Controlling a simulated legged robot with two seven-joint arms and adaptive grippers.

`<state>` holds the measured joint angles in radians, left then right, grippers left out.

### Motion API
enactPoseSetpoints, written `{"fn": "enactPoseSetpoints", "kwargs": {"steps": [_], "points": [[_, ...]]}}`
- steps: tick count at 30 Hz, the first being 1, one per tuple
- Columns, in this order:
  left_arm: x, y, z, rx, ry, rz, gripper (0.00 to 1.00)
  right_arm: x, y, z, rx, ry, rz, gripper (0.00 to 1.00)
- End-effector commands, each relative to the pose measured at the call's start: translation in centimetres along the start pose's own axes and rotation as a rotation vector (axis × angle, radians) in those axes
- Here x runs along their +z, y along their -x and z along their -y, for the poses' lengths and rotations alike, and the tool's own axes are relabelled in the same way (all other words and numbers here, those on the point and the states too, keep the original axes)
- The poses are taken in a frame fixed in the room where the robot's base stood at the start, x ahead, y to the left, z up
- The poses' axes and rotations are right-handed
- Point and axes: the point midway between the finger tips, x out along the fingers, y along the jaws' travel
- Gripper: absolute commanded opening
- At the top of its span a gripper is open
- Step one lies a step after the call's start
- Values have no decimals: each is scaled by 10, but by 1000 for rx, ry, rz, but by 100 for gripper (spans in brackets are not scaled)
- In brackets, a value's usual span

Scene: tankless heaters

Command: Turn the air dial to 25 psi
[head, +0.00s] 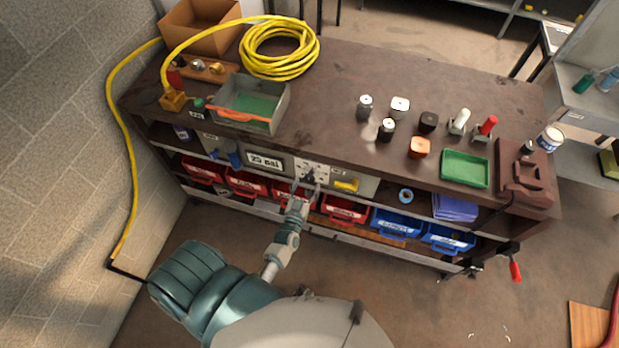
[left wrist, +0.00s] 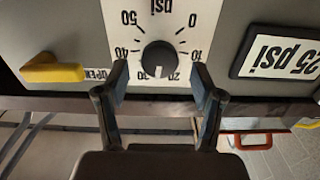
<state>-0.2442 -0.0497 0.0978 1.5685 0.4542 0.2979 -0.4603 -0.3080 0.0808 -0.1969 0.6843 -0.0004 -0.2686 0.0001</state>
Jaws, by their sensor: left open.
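The air dial (left wrist: 159,57) is a black round knob on a white scale plate, seen upside down in the left wrist view. A pale mark on the knob points straight down in that picture, between 20 and the partly hidden figure at lower left. In the head view the dial (head: 309,175) sits on the bench's front panel. My left gripper (left wrist: 159,72) is open, with one fingertip on each side of the knob; I cannot tell whether they touch it. In the head view the left gripper (head: 305,188) reaches up to the panel. My right gripper is out of view.
A "25 psi" sign (head: 265,161) is beside the dial, with a yellow valve handle (head: 346,185) on the other side. Red bins (head: 344,209) and blue bins (head: 397,222) sit on the shelf below. A yellow hose (head: 279,50) lies coiled on the bench.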

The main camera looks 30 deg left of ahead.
Motion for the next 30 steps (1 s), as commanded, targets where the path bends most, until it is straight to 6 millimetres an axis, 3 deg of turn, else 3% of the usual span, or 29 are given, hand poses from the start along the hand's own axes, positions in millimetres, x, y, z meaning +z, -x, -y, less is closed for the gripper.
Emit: {"fn": "enactPoseSetpoints", "kwargs": {"steps": [6, 17, 25, 30], "points": [[0, -29, 0, 1, -1, 0, 67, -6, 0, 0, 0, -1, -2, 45], [0, -36, 0, 0, 0, 1, 67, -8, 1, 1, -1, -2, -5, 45], [0, -35, 0, 0, 0, 0, 8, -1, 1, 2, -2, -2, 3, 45], [-1, -36, 0, 1, 58, 1, 7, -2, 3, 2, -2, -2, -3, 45]]}}
